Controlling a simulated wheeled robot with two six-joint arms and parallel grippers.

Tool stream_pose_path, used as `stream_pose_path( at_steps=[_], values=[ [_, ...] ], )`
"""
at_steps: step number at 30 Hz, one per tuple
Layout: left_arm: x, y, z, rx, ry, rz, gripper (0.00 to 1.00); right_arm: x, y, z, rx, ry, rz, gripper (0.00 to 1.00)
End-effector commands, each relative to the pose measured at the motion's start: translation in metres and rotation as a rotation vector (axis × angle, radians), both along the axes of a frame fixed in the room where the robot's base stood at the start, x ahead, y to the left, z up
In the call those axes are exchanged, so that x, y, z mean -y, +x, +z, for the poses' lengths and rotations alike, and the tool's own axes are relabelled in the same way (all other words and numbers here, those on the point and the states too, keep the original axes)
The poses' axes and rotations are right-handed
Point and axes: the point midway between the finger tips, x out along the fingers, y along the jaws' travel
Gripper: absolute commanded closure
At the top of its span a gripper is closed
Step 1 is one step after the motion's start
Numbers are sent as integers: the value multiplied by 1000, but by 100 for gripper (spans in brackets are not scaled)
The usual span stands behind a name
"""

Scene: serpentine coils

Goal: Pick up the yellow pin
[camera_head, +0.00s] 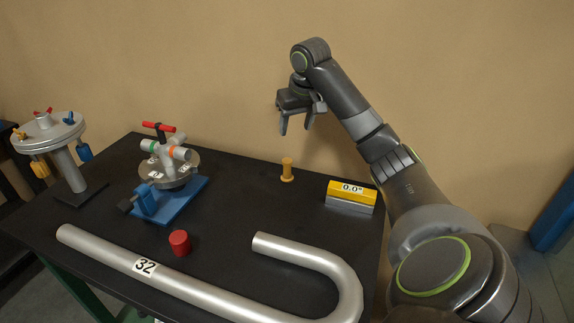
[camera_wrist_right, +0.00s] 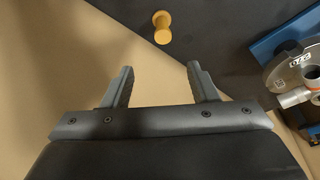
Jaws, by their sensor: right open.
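The yellow pin (camera_head: 287,170) stands upright on the black table, towards its back edge, in the head view. It also shows at the top of the right wrist view (camera_wrist_right: 162,27), beyond the fingertips and between their lines. My right gripper (camera_head: 297,124) is open and empty, above the table and the pin in the head view. Its two spread fingers also show in the right wrist view (camera_wrist_right: 160,75). The pin is apart from both fingers. My left gripper is in neither view.
A yellow and grey block marked 0.0° (camera_head: 351,196) sits right of the pin. A valve-like fixture on a blue base (camera_head: 170,205) stands left. A red cylinder (camera_head: 179,242) and a bent silver tube marked 32 (camera_head: 200,293) lie in front. The black table (camera_head: 240,205) is clear around the pin.

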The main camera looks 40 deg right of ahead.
Motion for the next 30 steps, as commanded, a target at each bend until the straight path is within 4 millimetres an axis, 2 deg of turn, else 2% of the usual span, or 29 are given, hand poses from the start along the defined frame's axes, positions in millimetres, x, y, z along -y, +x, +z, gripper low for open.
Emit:
stream_pose_path(
  at_steps=[7, 15, 18, 25, 30],
  values=[
    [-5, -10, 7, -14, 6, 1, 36, 3, 11, -42, -5, 4, 0, 46],
    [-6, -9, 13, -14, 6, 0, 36, 7, 27, -95, -4, 4, 0, 46],
    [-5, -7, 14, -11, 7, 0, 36, 9, 31, -107, -3, 3, 0, 46],
    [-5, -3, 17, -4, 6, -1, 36, 9, 36, -122, -4, 2, 0, 46],
    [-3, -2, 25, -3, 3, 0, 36, 8, 44, -147, -4, 3, 1, 46]
  ],
)
